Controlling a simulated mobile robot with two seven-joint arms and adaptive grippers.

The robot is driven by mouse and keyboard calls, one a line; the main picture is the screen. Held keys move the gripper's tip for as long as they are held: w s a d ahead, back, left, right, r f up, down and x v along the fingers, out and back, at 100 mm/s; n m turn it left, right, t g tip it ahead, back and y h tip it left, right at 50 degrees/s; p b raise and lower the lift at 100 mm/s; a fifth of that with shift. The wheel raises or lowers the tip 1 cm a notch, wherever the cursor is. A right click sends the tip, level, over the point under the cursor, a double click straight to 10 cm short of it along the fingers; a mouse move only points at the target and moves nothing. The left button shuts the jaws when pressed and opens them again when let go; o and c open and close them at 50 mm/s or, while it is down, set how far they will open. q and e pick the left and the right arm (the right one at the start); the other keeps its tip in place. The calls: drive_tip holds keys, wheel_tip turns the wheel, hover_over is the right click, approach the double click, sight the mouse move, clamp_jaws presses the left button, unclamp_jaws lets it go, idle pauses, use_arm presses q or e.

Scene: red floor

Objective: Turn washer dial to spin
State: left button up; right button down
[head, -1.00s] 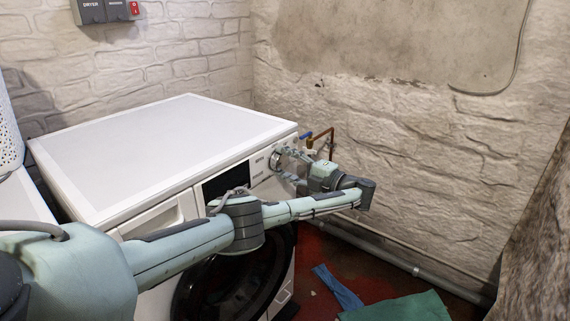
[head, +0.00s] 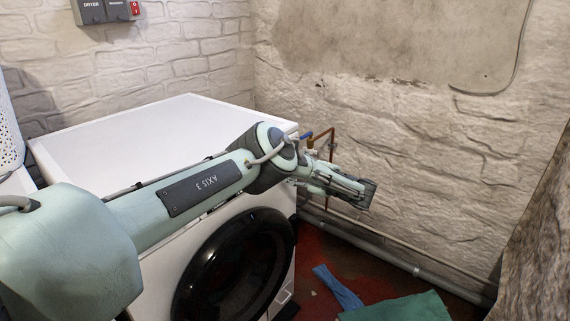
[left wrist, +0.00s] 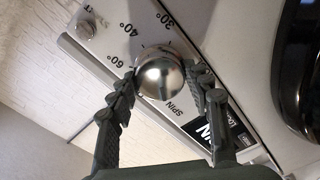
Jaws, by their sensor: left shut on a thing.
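The white washer (head: 170,122) stands in the head view, with its round black door (head: 238,270) on the front. In the left wrist view the round silver dial (left wrist: 160,75) sits on the panel (left wrist: 105,55). My left gripper (left wrist: 160,77) is shut on the dial, one finger on each side. Marks 30°, 40°, 60° and SPIN surround the dial, SPIN at its lower right. I cannot make out a pointer. My right gripper is in neither view.
A small silver knob (left wrist: 86,28) is on the same panel. Pipes (head: 331,140) run behind the washer along the stone wall (head: 430,150). Blue cloth (head: 338,287) and green cloth (head: 398,308) lie on the red floor. A dryer switch box (head: 104,11) hangs on the back wall.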

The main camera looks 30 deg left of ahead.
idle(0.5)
use_arm(q)
drive_tip(key=o, duration=1.2)
drive_tip(key=shift+d, duration=0.1)
drive_tip(key=shift+c, duration=0.2)
drive_tip(key=shift+d, duration=0.1)
drive_tip(key=d, duration=1.1)
drive_tip(key=shift+s+d, duration=0.4)
drive_tip(key=shift+s, duration=0.05)
drive_tip(key=shift+a, duration=0.15)
drive_tip(key=a, duration=1.1)
drive_tip(key=shift+w+a, duration=0.4)
drive_tip(key=shift+w, duration=0.05)
drive_tip(key=shift+d, duration=0.1)
